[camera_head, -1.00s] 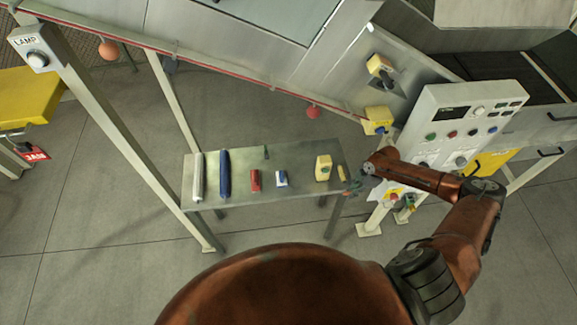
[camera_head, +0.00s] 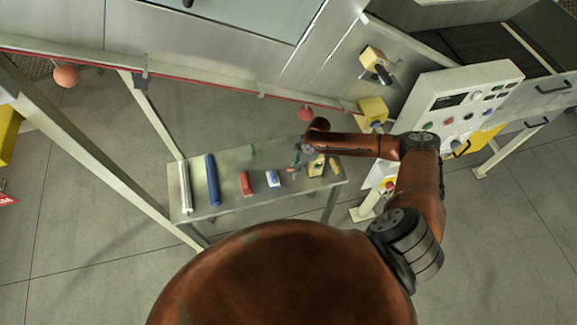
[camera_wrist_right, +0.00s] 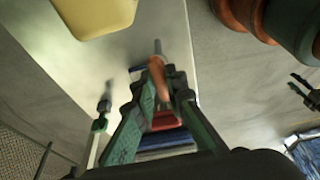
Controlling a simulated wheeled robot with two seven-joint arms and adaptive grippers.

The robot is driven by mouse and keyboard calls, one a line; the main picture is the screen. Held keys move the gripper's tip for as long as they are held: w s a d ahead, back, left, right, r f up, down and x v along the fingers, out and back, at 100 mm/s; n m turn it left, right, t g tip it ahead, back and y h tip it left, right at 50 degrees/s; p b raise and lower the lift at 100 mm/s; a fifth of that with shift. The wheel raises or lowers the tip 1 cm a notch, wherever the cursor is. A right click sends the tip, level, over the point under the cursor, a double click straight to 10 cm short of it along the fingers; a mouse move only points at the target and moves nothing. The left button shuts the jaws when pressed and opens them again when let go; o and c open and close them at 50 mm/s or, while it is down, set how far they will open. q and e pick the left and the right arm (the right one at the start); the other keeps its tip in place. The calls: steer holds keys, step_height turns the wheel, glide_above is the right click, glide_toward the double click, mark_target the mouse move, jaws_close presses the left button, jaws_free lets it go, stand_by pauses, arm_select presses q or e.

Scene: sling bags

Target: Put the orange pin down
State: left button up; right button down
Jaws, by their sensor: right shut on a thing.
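My right gripper (camera_head: 297,158) is over the right half of the grey table (camera_head: 222,207), left of the yellow box. In the right wrist view, my right gripper (camera_wrist_right: 162,92) has its green-padded fingers closed around the orange pin (camera_wrist_right: 157,68). The pin's grey tip points away from the gripper. In the head view the pin is too small to make out clearly. I cannot tell whether its tip touches the tabletop. My left gripper is not in view.
On the table are a white tube (camera_head: 185,187), a blue tube (camera_head: 212,180), a red block (camera_head: 246,183), a blue-and-white block (camera_head: 273,178) and a yellow box (camera_head: 317,166). A white control panel (camera_head: 450,105) stands at right. The table's back middle has free room.

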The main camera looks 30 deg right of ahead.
steer(key=shift+w+a+f, duration=0.1)
steer(key=shift+w+a, duration=0.2)
steer(key=b+x, duration=0.3)
steer(key=shift+s+d+f+b, duration=0.1)
steer(key=shift+d+f+b, duration=0.1)
steer(key=shift+d+b, duration=0.1)
steer(key=shift+r, duration=0.1)
steer(key=shift+f, duration=0.2)
steer(key=c, duration=2)
jaws_free()
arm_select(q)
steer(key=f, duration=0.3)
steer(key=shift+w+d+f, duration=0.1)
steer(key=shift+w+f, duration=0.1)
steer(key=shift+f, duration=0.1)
arm_select(e)
steer(key=shift+o, duration=0.2)
steer(key=shift+s, duration=0.1)
steer(key=shift+r, duration=0.1)
